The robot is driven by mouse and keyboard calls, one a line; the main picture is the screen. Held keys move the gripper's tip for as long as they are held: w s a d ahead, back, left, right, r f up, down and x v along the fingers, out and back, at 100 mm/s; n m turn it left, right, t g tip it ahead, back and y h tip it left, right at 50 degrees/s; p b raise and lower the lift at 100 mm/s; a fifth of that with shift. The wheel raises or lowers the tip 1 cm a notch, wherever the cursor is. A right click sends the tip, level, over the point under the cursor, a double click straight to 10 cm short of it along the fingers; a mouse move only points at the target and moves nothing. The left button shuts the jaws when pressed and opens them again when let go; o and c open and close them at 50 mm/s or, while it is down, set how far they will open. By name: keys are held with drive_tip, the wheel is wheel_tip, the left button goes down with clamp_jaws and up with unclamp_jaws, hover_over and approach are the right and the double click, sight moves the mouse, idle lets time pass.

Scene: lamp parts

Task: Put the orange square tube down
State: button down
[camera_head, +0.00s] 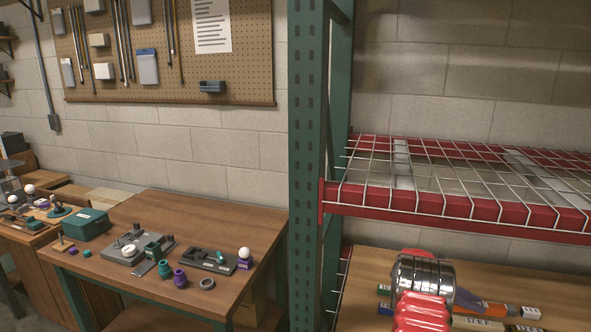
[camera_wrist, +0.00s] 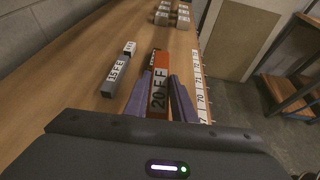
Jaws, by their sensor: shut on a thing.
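The orange square tube (camera_wrist: 160,70) is between the two purple fingers of my gripper (camera_wrist: 160,78) in the wrist view. The fingers are shut on it, and its near end is labelled "20FF". In the head view the orange tube (camera_head: 496,309) shows to the right of my red and chrome arm, over the wooden lower shelf. My arm hides part of it. I cannot tell whether its underside touches the wood.
A grey square tube (camera_wrist: 117,76) lies left of my gripper in the wrist view. Several more tube ends (camera_wrist: 166,12) are farther ahead. A white numbered strip (camera_wrist: 201,88) runs along the shelf's right edge. A red-edged wire shelf (camera_head: 450,205) is above. Bare wood (camera_wrist: 75,75) lies to the left.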

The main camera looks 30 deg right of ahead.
drive_tip(key=w+a+n+t, duration=0.5)
drive_tip(key=w+a, duration=0.2)
drive_tip(key=a, duration=1.6)
drive_tip(key=w+a+n+t, duration=0.5)
drive_tip(key=w+a+t, duration=0.1)
drive_tip(key=a, duration=1.7)
drive_tip(key=w+a+n+t, duration=0.6)
drive_tip(key=w+a, duration=0.1)
drive_tip(key=a, duration=1.6)
drive_tip(key=shift+w+a, duration=0.3)
drive_tip(key=shift+a, duration=0.1)
drive_tip(key=w+a+r+n+t+y, duration=0.3)
drive_tip(key=a+r+n+t+y, duration=0.1)
drive_tip(key=n+y, duration=0.15)
drive_tip(key=d+r+n, duration=0.1)
drive_tip(key=d+r, duration=0.3)
drive_tip(key=r, duration=0.4)
drive_tip(key=shift+s+r+t+y, duration=0.25)
drive_tip(key=shift+r+t+y, duration=0.05)
drive_tip(key=shift+y, duration=0.05)
